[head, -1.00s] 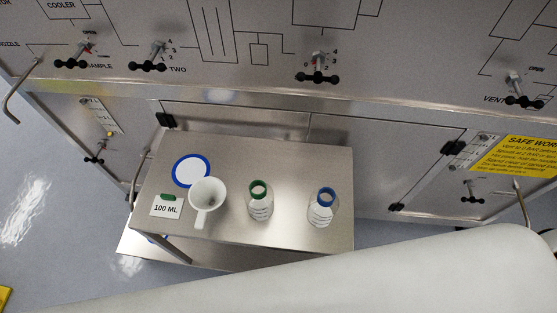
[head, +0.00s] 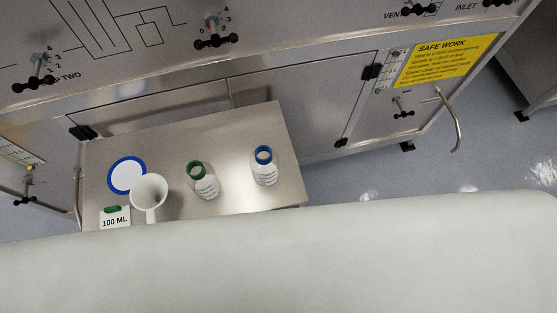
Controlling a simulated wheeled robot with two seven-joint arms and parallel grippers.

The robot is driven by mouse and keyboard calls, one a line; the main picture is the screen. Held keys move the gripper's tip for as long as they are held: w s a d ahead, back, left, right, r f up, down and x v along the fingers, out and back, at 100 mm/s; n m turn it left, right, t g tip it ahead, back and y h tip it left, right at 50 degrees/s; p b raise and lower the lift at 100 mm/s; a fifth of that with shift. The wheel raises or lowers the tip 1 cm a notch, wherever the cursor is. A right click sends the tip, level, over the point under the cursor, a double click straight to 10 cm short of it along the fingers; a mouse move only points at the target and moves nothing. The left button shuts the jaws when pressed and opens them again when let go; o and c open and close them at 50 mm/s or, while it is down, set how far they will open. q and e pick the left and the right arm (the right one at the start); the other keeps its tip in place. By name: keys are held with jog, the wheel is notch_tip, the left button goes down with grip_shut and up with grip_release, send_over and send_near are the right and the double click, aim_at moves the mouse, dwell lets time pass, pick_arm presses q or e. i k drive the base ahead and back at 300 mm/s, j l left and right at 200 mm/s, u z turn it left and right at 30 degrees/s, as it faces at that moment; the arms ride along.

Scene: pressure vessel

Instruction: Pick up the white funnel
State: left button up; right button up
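The white funnel (head: 149,193) stands on the small steel table (head: 240,137) in the head view, left of centre, with its wide mouth facing up and its handle pointing toward me. The lower end of its handle is close to the edge of a large pale surface that crosses the whole bottom of the view. Neither of my grippers is in view, so their states do not show.
Beside the funnel stand a green-ringed bottle (head: 203,182) and a blue-ringed bottle (head: 265,166). A blue-rimmed white disc (head: 127,175) and a "100 ML" card (head: 115,219) with a green cap (head: 112,209) lie left. The steel panel (head: 300,85) rises behind the table.

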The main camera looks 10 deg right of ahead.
aim_at(144, 191)
jog(key=u, duration=1.35)
jog(key=k+j+z, duration=0.5)
jog(key=k+j, duration=0.15)
